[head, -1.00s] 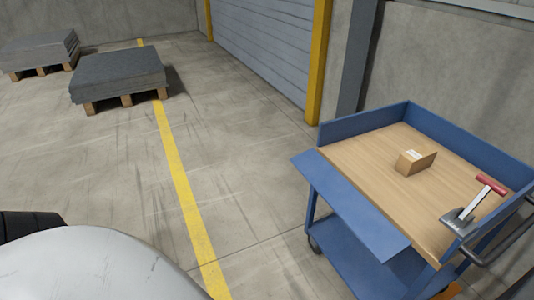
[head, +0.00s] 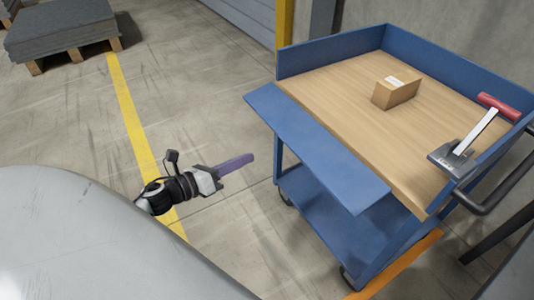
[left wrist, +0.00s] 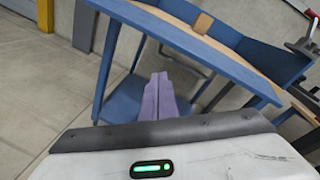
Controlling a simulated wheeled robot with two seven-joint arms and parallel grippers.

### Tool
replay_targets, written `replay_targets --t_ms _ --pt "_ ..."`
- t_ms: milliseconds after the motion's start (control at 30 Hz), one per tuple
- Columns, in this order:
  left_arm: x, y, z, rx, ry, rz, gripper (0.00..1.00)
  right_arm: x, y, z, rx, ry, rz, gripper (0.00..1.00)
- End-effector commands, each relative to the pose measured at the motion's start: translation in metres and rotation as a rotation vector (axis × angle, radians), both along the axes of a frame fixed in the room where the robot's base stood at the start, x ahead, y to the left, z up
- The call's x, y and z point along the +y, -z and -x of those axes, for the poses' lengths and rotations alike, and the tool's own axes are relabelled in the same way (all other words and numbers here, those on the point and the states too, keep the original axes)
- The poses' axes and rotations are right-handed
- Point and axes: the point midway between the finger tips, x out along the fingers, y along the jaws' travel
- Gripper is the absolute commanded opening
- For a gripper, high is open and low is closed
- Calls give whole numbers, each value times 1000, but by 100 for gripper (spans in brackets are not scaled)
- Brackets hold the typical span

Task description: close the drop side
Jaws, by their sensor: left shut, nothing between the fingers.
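A blue cart with a wooden top stands at the right in the head view. Its drop side (head: 315,148), a flat blue panel, hangs folded outward along the cart's left edge. It also shows in the left wrist view (left wrist: 185,40), above and beyond my fingers. My left gripper (head: 236,165) has purple fingers, shut and empty. It is left of the drop side, apart from it, and appears lower than the panel. The fingers also show in the left wrist view (left wrist: 158,97), pointing toward the cart's underside. My right gripper is not in view.
On the wooden top (head: 345,95) are a cardboard box (head: 396,92) and a scraper-like tool with a red handle (head: 498,107). The other raised blue walls (head: 335,48) stand upright. A dark push handle (head: 500,185) is at the right.

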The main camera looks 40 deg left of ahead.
Motion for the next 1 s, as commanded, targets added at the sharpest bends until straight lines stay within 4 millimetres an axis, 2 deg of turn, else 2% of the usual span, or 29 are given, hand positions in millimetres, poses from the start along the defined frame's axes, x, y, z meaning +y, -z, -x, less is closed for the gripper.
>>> replay_targets --t_ms 33,100,267,467,833,900,1000 --pt "9 10 -6 -51 59 -162 0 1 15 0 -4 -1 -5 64" --pt "17 9 -9 -104 127 -338 0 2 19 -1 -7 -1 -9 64" --pt "24 8 -13 -163 206 -539 0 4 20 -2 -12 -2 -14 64" --pt "16 9 -34 -171 215 -559 0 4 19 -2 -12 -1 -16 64" --pt "-14 22 -105 -170 212 -554 0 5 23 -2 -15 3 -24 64" --pt "-12 6 -101 -167 214 -558 0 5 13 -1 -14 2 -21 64" --pt "-11 -5 -98 -165 214 -556 0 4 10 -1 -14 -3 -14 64"
